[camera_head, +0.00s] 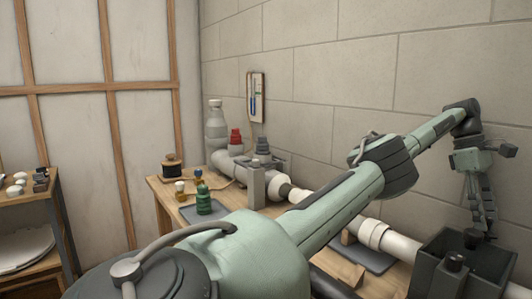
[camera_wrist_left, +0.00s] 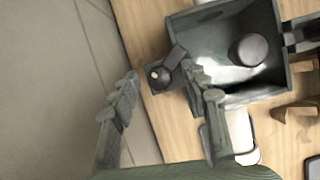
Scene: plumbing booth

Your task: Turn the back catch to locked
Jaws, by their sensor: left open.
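The back catch (camera_wrist_left: 166,70) is a small dark block with a round pivot. In the left wrist view it sits at the wall-side edge of a dark grey open box (camera_wrist_left: 224,13), angled toward the box's rim. My left gripper (camera_wrist_left: 161,75) is open, with one finger on each side of the catch. The right-hand finger overlaps the box edge; I cannot tell whether either finger touches the catch. In the head view my left gripper (camera_head: 482,222) points down over the back of the box (camera_head: 426,270). My right gripper is not in view.
A dark round cylinder (camera_wrist_left: 248,50) stands inside the box. Another dark fitting (camera_wrist_left: 302,36) is on its opposite side. White pipe (camera_head: 385,239) runs along the wooden bench beside the block wall (camera_head: 340,110). Bottles (camera_head: 203,200) stand farther left.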

